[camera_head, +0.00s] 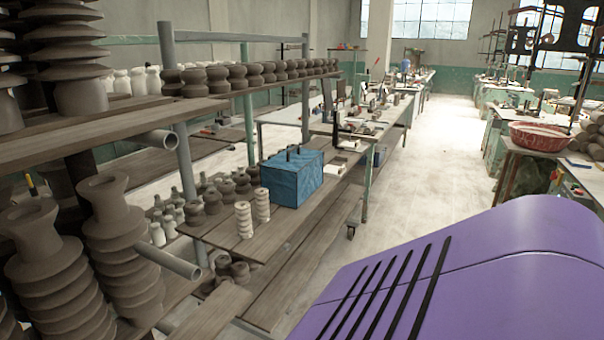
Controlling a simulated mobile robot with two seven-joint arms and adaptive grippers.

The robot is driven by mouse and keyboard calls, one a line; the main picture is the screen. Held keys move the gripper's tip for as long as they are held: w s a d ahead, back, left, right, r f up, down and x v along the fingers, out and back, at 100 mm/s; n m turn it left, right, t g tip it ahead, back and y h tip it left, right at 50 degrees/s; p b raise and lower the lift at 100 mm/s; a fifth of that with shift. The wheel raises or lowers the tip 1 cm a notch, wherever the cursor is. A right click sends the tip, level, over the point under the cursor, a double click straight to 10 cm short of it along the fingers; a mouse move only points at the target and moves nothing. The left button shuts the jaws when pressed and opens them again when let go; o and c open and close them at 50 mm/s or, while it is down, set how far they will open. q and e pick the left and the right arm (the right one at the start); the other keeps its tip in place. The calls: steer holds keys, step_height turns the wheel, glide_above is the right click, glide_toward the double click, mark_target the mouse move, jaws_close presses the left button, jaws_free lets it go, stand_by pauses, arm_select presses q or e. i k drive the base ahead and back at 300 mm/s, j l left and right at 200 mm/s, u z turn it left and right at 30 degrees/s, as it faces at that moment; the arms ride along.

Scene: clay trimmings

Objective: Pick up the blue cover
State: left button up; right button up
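A blue, box-shaped thing (292,180), which looks like the blue cover, sits on a low wooden plank shelf (262,240) left of the picture's middle. Its sides look textured, and small dark upright parts show at its top. I cannot tell whether anything is under it. Two pale ribbed pieces (244,220) stand just in front of it to the left. Neither of my grippers is in view.
Racks at the left hold large ribbed clay pieces (60,265) and a row of dark clay pieces (238,76). Pipe ends (168,258) jut out near the shelf. A red basin (540,136) stands on a table at the right. The aisle floor (430,140) is clear.

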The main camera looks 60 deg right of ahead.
mark_target(293, 175)
steer(key=z, duration=2.05)
steer(key=i+l+u, duration=0.1)
steer(key=i+l, duration=0.2)
steer(key=i+l+u, duration=0.1)
steer(key=i+l, duration=0.25)
steer(key=i+l+u, duration=0.1)
steer(key=i+l, duration=0.2)
steer(key=i+l+u, duration=0.1)
steer(key=i+l, duration=0.15)
steer(key=l, duration=0.2)
steer(key=i+l+u, duration=0.1)
steer(key=i+l, duration=0.2)
steer(key=i+l+u, duration=0.1)
steer(key=i+l, duration=0.15)
steer(key=l, duration=0.3)
steer(key=i+l+u, duration=0.1)
steer(key=i+l, duration=0.15)
steer(key=l, duration=0.2)
